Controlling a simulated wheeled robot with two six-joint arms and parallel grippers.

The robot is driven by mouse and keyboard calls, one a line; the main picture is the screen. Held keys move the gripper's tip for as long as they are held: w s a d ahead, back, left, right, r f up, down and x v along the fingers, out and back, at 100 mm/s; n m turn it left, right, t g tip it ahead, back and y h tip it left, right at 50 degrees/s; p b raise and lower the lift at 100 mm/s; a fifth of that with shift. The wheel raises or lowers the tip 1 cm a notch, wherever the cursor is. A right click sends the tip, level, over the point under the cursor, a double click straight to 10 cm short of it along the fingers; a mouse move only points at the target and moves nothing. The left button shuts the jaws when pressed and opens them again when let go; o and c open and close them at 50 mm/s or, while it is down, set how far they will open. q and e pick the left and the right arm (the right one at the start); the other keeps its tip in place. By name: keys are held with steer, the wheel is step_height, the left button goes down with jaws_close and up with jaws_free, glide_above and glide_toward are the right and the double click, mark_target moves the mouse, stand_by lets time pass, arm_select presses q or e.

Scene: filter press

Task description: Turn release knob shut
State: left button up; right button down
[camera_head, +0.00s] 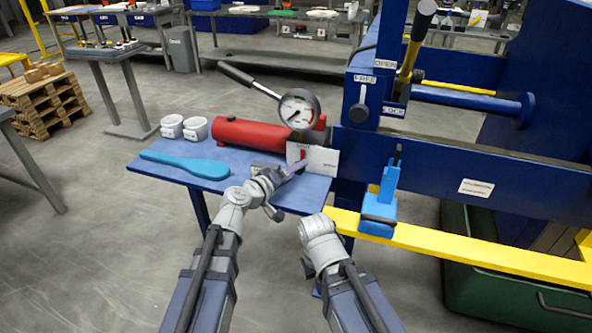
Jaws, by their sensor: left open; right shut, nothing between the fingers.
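The red hand pump (250,134) lies on the blue side table (302,198), with a round gauge (298,109) and a black-gripped lever. White label plates (321,160) stand at its right end. A small red part (303,154) in front of them looks like the release knob, but it is too small to be sure. My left gripper (294,168) is open, with its purplish fingers right by the plates and the knob area. I cannot tell whether it touches. My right gripper (318,229) is shut and empty, lower and nearer, over the table's front right corner; its fingertips are mostly hidden.
The blue press frame (440,172), a blue clamp-like piece (382,203) and a yellow rail (470,249) bound the right side. Open floor lies to the left.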

arm_select(q)
steer(key=p+v, duration=0.1)
steer(key=v, duration=0.5)
steer(key=shift+s+a, duration=0.1)
steer(key=shift+s, duration=0.15)
